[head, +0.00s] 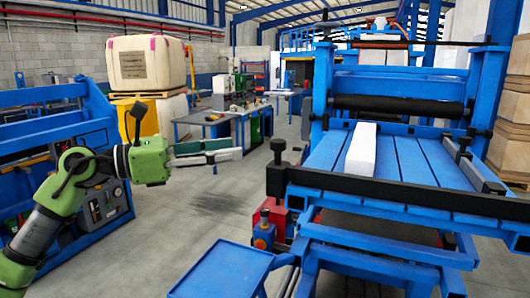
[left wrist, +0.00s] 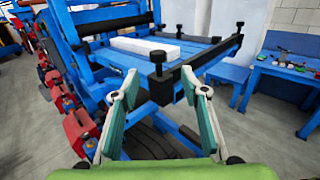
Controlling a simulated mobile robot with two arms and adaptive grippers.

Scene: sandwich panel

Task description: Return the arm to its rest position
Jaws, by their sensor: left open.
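My left arm comes in from the lower left of the head view, and its green gripper (head: 215,155) is raised in the air, pointing right. In the left wrist view the two fingers of this gripper (left wrist: 160,90) stand apart with nothing between them. A white block (head: 361,148) lies on the blue slatted table of the machine (head: 410,160), apart from the gripper. The block also shows in the left wrist view (left wrist: 145,48), beyond the fingertips. My right gripper is not in view.
A small blue tray (head: 222,270) stands at the bottom centre. A blue machine frame (head: 50,150) is close behind my left arm. Black clamp bars (head: 400,188) edge the slatted table. Grey floor (head: 195,215) is open between the machines.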

